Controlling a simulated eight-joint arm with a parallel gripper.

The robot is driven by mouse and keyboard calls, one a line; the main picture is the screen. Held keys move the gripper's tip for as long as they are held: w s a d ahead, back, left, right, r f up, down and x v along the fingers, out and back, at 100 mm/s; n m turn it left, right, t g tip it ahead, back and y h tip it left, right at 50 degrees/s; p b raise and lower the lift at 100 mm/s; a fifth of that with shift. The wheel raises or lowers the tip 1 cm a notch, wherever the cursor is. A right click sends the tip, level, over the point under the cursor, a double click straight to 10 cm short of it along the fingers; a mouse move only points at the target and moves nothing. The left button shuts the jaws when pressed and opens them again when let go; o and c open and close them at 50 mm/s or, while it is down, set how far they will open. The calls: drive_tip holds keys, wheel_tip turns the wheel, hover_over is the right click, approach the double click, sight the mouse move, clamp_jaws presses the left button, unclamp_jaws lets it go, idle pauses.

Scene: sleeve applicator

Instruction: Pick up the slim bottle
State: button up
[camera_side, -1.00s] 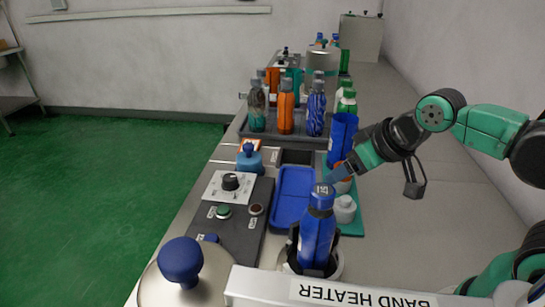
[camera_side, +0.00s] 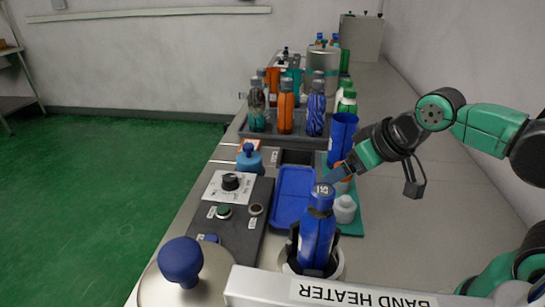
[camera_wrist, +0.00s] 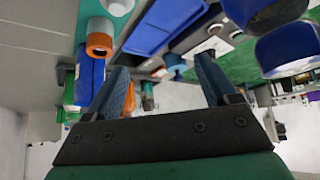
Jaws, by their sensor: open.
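Several upright bottles stand in a grey rack: a clear and green one (camera_side: 257,112), an orange one (camera_side: 286,110) and a blue patterned one (camera_side: 316,112), with white and green ones at its right. Another blue bottle (camera_side: 317,240) with a dark cap stands upright in a round holder in front. I cannot tell which is the slim bottle. My gripper (camera_side: 338,174) is open and empty, above the teal mat, behind the front blue bottle and short of the rack. In the wrist view its two fingers (camera_wrist: 163,85) are spread with nothing gripped between them.
A blue cylinder (camera_side: 341,138) stands close behind my gripper. A white pot (camera_side: 345,208) sits on the teal mat (camera_side: 354,228). A blue tray (camera_side: 292,193), a control panel (camera_side: 238,232) and a band heater bar (camera_side: 345,296) are nearby.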

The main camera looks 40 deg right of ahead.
wheel_tip(320, 180, up, 12)
drive_tip(key=f, duration=0.1)
drive_tip(key=a+m+g, duration=0.1)
drive_tip(key=a+g, duration=0.1)
drive_tip(key=s+a+m+g, duration=0.1)
drive_tip(key=a+g, duration=0.2)
drive_tip(key=s+a+m+g, duration=0.1)
drive_tip(key=a+m+g, duration=0.1)
drive_tip(key=a, duration=0.1)
drive_tip(key=shift+a+f, duration=0.1)
drive_tip(key=shift+a, duration=0.15)
hover_over(323, 190)
wheel_tip(323, 190, down, 4)
drive_tip(key=shift+f, duration=3.15)
clamp_jaws()
